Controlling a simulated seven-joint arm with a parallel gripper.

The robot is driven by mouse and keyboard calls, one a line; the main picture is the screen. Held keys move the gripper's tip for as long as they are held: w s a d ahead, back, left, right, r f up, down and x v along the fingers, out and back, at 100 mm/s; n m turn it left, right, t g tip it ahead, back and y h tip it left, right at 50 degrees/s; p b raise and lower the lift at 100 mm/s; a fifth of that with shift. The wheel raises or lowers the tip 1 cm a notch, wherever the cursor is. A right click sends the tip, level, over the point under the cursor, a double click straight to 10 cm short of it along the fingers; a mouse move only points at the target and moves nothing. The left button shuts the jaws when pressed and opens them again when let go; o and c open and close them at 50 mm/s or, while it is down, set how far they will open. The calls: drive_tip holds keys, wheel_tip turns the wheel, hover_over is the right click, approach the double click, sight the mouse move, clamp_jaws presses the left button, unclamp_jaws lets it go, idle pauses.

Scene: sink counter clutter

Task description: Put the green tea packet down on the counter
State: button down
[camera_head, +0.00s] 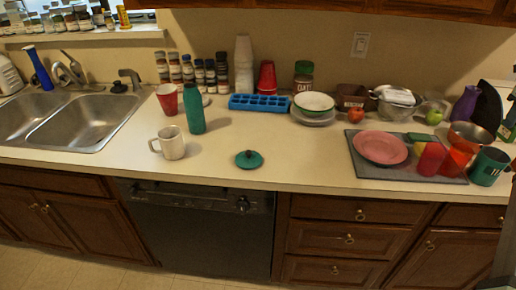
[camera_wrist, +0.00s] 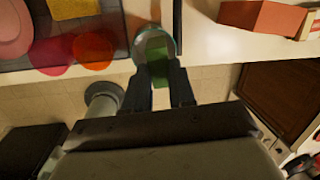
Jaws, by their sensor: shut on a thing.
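The green tea packet (camera_wrist: 158,48) shows as a small green block between the fingertips in the wrist view. My gripper (camera_wrist: 163,85) is shut on it. A round rim, likely the teal mug (camera_head: 488,167), shows around or behind the packet in the wrist view; I cannot tell the height between them. The counter (camera_head: 315,168) reaches its front edge close to the packet. My gripper is not clearly visible in the head view. A green and white item (camera_head: 509,122) is cut off at that view's right edge, and I cannot tell what it is.
A dark mat (camera_head: 366,170) holds a pink plate (camera_head: 380,147), a red cup (camera_head: 431,159) and an orange cup (camera_head: 455,162). An orange-red box (camera_wrist: 262,19) lies right of the packet in the wrist view. The counter's middle front is mostly clear around a teal lid (camera_head: 249,159).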

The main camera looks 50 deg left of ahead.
drive_tip(key=s+a+n, duration=0.2)
drive_tip(key=s+a, duration=0.6)
drive_tip(key=a, duration=0.6)
drive_tip(key=s+a+f+n, duration=0.15)
drive_tip(key=s+a, duration=0.55)
drive_tip(key=a, duration=0.7)
drive_tip(key=s+a+n, duration=0.3)
drive_tip(key=s+a, duration=0.5)
drive_tip(key=a, duration=0.6)
drive_tip(key=s+a+f+n, duration=0.1)
drive_tip(key=s+a+n, duration=0.1)
drive_tip(key=s+a, duration=0.7)
drive_tip(key=s+a+n+g+y, duration=0.1)
drive_tip(key=s+a, duration=0.3)
drive_tip(key=s, duration=0.9)
drive_tip(key=s+a+f+n, duration=0.1)
drive_tip(key=s+a+n, duration=0.1)
drive_tip(key=s+a, duration=0.7)
drive_tip(key=shift+s+d+f+n+g, duration=0.9)
drive_tip(key=shift+s+n, duration=1.45)
drive_tip(key=shift+s, duration=3.4)
drive_tip(key=shift+d+f, duration=0.15)
drive_tip(key=shift+f, duration=2.35)
drive_tip(key=shift+d+f, duration=0.1)
drive_tip(key=shift+f, duration=2.4)
drive_tip(key=shift+f, duration=0.1)
